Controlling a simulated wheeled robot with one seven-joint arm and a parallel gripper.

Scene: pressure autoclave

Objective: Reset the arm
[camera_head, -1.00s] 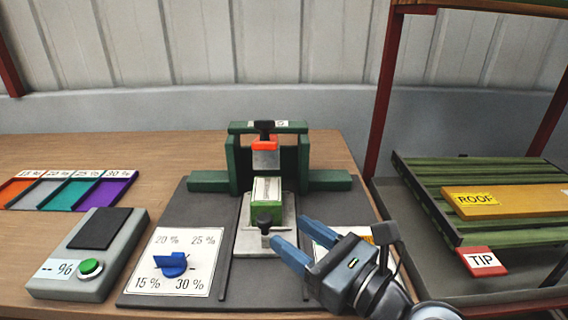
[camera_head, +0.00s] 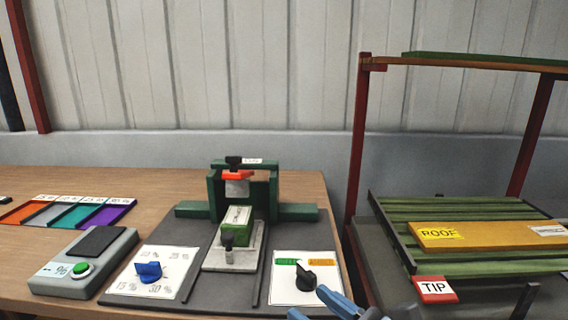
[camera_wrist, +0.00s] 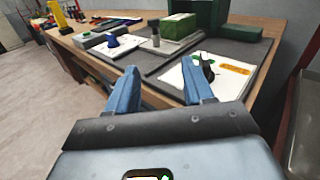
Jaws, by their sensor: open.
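My gripper (camera_head: 318,303) is at the bottom edge of the head view, just in front of the black knob (camera_head: 306,280) on its white panel. Only its blue fingers and a bit of the wrist show there. In the wrist view my gripper (camera_wrist: 163,90) has its two blue fingers spread apart with nothing between them. The fingers point toward the bench, and the black knob (camera_wrist: 207,66) stands beyond the right finger.
A green press (camera_head: 214,195) holds a green block (camera_head: 237,232) on a sliding plate. A blue knob (camera_head: 149,271) and a grey meter (camera_head: 60,279) are at left. A red-framed rack (camera_head: 358,130) with a slatted green platform (camera_head: 460,262) and TIP tag (camera_head: 435,289) stands at right.

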